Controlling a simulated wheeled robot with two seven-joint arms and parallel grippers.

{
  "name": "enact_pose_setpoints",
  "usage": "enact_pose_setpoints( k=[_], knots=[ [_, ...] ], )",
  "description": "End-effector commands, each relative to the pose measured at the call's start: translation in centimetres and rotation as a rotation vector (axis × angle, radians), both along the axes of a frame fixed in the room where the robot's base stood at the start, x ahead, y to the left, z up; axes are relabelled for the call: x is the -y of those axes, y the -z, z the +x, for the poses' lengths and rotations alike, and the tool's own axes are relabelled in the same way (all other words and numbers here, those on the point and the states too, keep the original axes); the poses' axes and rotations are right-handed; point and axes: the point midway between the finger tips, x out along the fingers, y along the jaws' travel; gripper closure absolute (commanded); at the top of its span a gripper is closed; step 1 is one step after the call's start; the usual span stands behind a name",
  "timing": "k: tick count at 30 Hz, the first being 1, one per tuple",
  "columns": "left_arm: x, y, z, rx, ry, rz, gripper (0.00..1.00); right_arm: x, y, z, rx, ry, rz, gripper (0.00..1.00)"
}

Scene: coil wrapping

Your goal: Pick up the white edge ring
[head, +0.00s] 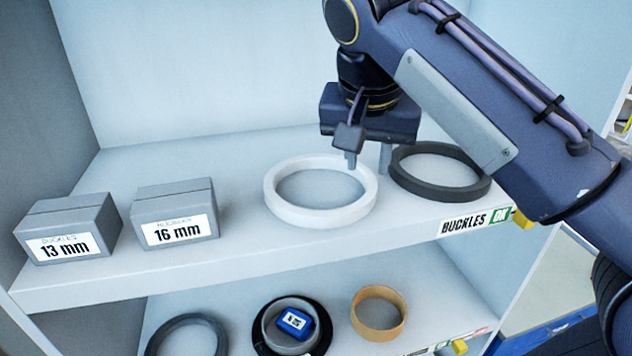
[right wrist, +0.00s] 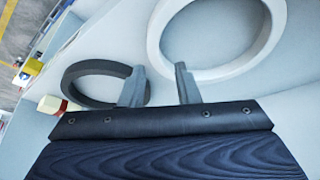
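The white edge ring (head: 285,212) lies flat on the upper shelf, left of a dark grey ring (head: 440,192). In the right wrist view the white ring (right wrist: 240,68) is at the top, partly cut off by the frame edge. My right gripper (head: 368,168) is above the shelf at the white ring's back right rim, near the gap between the two rings. In the right wrist view its two fingers (right wrist: 160,82) are apart with nothing between them. One fingertip appears close to the white ring's rim; contact cannot be told. My left gripper is not in view.
Two grey boxes marked 13 mm (head: 66,230) and 16 mm (head: 175,214) stand on the left of the upper shelf (head: 240,248). The lower shelf holds a grey ring (head: 187,337), a black ring with a blue item (head: 295,322), and a tan ring (head: 379,313).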

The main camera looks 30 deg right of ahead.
Motion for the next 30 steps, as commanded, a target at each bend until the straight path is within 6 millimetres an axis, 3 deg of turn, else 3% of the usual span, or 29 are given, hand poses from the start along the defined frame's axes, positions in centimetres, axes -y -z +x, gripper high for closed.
enact_pose_setpoints(
  k=[11, 20, 27, 30],
  knots=[
    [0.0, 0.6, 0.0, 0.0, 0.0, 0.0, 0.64, 1.2, 5.0, 0.7, -0.003, 0.001, -0.001, 0.71],
    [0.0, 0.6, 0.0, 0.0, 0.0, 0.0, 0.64, 1.3, 5.5, 0.9, 0.0, -0.001, 0.0, 0.71],
    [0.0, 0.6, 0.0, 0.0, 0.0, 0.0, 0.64, 1.3, 5.5, 1.0, 0.0, -0.001, 0.0, 1.0],
    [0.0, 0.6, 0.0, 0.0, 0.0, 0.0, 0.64, 1.3, 5.5, 1.0, 0.0, -0.001, 0.0, 1.0]
  ],
)
